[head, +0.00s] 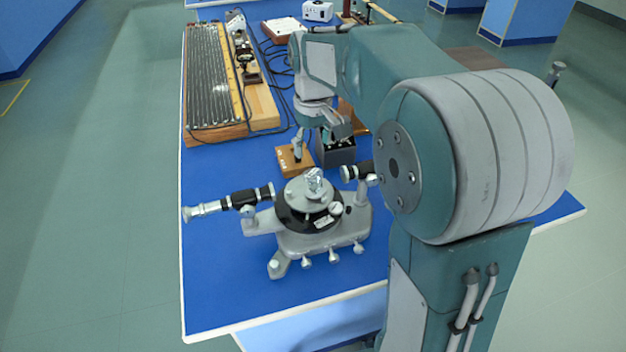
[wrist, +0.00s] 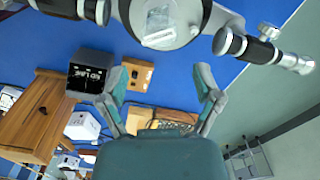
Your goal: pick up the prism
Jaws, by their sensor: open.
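The prism (head: 314,180) is a small clear glass piece on the round table on top of the grey spectrometer (head: 300,241). In the wrist view the prism (wrist: 160,22) shows at the top, near the middle, beyond my fingertips. My gripper (head: 319,138) is behind the spectrometer in the head view, in front of the dark box. In the wrist view my gripper (wrist: 160,74) is open, with its two fingers well apart and nothing held between them.
The spectrometer's telescope (head: 228,203) sticks out left, and its other tube (head: 357,171) points right. A wooden block (head: 294,160) and a dark grey box (head: 337,152) stand behind it. A long ribbed board (head: 211,75) lies back left. Blue bench at front left is clear.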

